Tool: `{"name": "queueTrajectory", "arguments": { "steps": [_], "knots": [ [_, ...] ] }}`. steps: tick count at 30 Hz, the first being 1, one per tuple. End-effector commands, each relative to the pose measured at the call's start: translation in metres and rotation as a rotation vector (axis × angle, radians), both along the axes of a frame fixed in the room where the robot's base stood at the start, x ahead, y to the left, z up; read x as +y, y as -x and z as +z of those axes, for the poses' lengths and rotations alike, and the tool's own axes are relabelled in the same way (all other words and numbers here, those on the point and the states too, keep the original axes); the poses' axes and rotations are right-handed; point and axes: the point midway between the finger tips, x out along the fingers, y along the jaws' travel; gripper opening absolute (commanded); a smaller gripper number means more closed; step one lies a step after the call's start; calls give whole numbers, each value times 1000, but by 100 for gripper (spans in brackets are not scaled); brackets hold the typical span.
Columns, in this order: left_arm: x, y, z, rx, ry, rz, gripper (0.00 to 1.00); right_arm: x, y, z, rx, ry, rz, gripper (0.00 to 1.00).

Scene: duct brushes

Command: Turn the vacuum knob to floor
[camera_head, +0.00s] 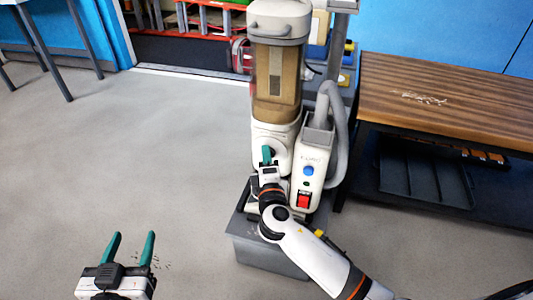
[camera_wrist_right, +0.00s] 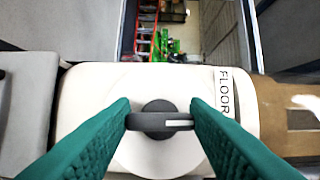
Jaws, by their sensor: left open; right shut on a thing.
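The white upright vacuum (camera_head: 278,30) with a see-through brown canister stands at the middle of the head view. My right gripper (camera_head: 267,155) is at the front of its white lower body, largely covering the knob there. In the right wrist view the dark grey knob (camera_wrist_right: 158,120) sits on a round white plate. Its bar lies level between the green fingers of my right gripper (camera_wrist_right: 160,116), which are shut on the bar's ends. The bar's white mark is at its right end. The FLOOR label (camera_wrist_right: 226,92) is right of the knob. My left gripper (camera_head: 131,247) is open and empty over the floor.
The vacuum stands on a grey box (camera_head: 268,256). Beside the knob are a white panel with a blue button (camera_head: 308,170), a red switch (camera_head: 303,201) and a grey hose (camera_head: 339,130). A wooden bench (camera_head: 450,85) stands at right. The left floor is largely clear.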

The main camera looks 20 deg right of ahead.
Motion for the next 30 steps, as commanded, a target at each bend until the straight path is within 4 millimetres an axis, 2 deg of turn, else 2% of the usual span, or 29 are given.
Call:
{"name": "queueTrajectory", "arguments": {
  "steps": [5,9,13,17,25,26,30],
  "knots": [
    [16,27,-47,353,-85,24,54,1,0,3,40,53,3,19],
    [30,62,-78,623,-146,43,54,1,1,3,69,96,3,19],
    [44,101,-98,865,-198,60,54,1,1,3,94,134,3,19],
    [57,145,-107,1094,-243,77,54,2,1,3,119,170,3,19],
    [57,145,-89,1098,-243,76,54,2,1,3,168,243,3,19],
    [57,144,-92,1102,-244,76,54,2,1,3,174,251,3,19],
    [55,134,-129,1125,-247,71,54,2,1,3,200,291,3,19]
  ]
}}
